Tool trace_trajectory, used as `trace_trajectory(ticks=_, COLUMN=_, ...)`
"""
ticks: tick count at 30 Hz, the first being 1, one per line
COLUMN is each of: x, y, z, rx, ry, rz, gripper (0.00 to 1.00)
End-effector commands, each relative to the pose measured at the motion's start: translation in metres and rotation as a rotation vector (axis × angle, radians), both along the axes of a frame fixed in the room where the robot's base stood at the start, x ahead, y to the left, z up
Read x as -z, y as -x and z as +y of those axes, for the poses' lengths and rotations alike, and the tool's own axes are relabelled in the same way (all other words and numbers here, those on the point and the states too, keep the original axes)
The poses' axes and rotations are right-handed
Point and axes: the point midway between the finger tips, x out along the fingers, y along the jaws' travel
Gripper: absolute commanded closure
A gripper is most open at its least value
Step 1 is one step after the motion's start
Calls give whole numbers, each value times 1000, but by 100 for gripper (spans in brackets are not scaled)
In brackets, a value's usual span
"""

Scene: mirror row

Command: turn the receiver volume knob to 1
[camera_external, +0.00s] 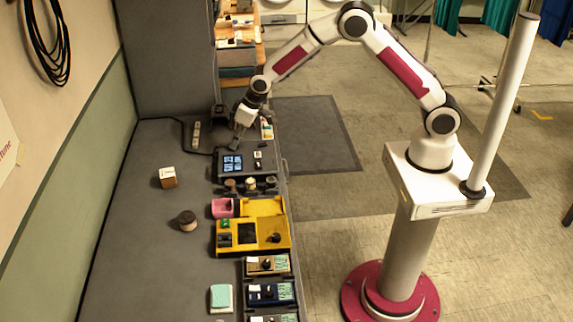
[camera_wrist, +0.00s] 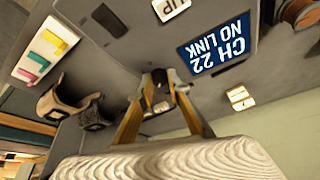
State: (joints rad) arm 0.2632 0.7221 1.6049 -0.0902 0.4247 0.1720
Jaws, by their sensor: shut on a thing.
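The receiver (camera_external: 246,172) is a dark grey box near the far end of the bench, with a lit blue screen (camera_external: 232,162). In the wrist view its screen (camera_wrist: 217,48) appears upside down and reads "CH 22 NO LINK". My gripper (camera_external: 237,143) is low at the far edge of the receiver. In the wrist view my gripper (camera_wrist: 160,85) has its fingers shut on a small dark knob-like part. The fingers cover most of that part, so its pointer and any numbers cannot be read.
A plate with coloured strips (camera_wrist: 45,50) and brown round holders (camera_wrist: 65,102) are close by in the wrist view. A yellow panel (camera_external: 262,238) stands nearer the camera. A small box (camera_external: 167,177) and a spool (camera_external: 187,221) lie on otherwise clear bench at left.

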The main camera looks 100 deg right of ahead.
Motion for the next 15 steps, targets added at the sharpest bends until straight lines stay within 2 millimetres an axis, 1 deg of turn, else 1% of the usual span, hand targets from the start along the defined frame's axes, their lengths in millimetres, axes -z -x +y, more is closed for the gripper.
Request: trace_trajectory(ticks=15, x=0, y=0, z=0, rx=33, ry=0, rz=1, gripper=100)
